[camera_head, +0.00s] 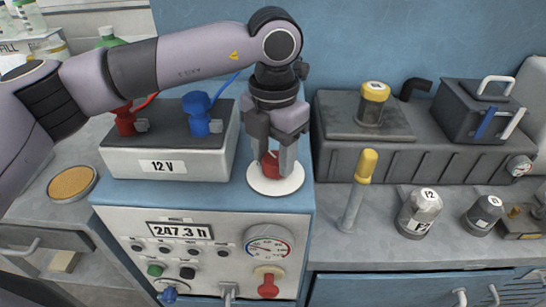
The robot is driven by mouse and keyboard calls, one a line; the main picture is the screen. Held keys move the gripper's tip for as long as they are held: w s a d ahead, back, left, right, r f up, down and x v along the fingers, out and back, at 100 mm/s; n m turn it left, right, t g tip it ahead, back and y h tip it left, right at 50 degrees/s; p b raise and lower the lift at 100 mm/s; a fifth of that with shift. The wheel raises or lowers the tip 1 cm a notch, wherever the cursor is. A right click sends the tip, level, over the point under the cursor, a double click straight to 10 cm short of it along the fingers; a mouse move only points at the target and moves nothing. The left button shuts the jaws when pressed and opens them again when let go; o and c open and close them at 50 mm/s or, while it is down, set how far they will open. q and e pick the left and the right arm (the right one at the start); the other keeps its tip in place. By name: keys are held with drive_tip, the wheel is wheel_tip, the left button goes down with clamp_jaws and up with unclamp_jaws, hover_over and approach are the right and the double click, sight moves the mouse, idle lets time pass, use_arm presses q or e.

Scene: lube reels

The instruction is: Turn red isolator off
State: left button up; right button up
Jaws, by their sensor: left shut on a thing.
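The red isolator (271,166) is a red knob on a round white plate (275,187), on top of a blue cabinet at the centre of the head view. My left gripper (273,163) points down over it with its fingers closed around the knob. The fingers hide much of the knob, so I cannot tell which way it is turned. My right gripper is out of view.
A 12 V battery (160,163) with red and blue terminal clamps stands left of the knob. A yellow-handled tool (359,190) and a grey bench with canisters are at the right.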

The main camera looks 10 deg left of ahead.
sight(274, 160)
use_arm(q)
drive_tip(key=shift+n, duration=0.7)
drive_tip(key=shift+b, duration=0.3)
drive_tip(key=shift+w+r+n, duration=0.1)
drive_tip(key=shift+n, duration=0.2)
drive_tip(key=o, duration=1)
drive_tip(key=shift+o, duration=0.2)
drive_tip(key=shift+r, duration=3.55)
